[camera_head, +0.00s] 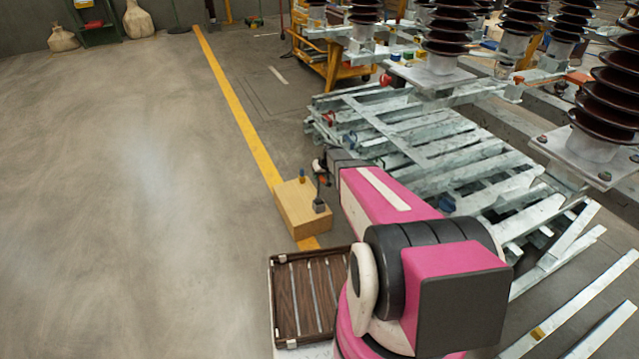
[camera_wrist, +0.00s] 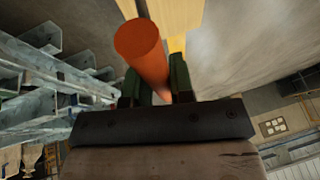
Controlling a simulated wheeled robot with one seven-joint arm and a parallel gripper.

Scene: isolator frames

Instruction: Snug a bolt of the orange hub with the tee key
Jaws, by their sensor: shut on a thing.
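My gripper (camera_wrist: 157,82) is shut on an orange cylinder (camera_wrist: 140,45), held between its green fingers in the wrist view. It looks like the handle of the tee key, but its shaft is hidden there. In the head view my gripper (camera_head: 321,166) is above the far right part of a wooden block (camera_head: 298,212). A thin dark upright rod (camera_head: 318,187) stands below it, over a small dark grey piece (camera_head: 320,206) on the block. I cannot tell if they touch. A small orange and blue piece (camera_head: 302,177) is at the block's far edge. No orange hub or bolts can be made out clearly.
A slatted brown tray (camera_head: 309,300) is in front of the block. Stacked grey metal beams (camera_head: 430,150) and brown insulators (camera_head: 450,40) fill the right. A yellow cart (camera_head: 340,65) stands behind. The floor left of the yellow line (camera_head: 237,105) is clear.

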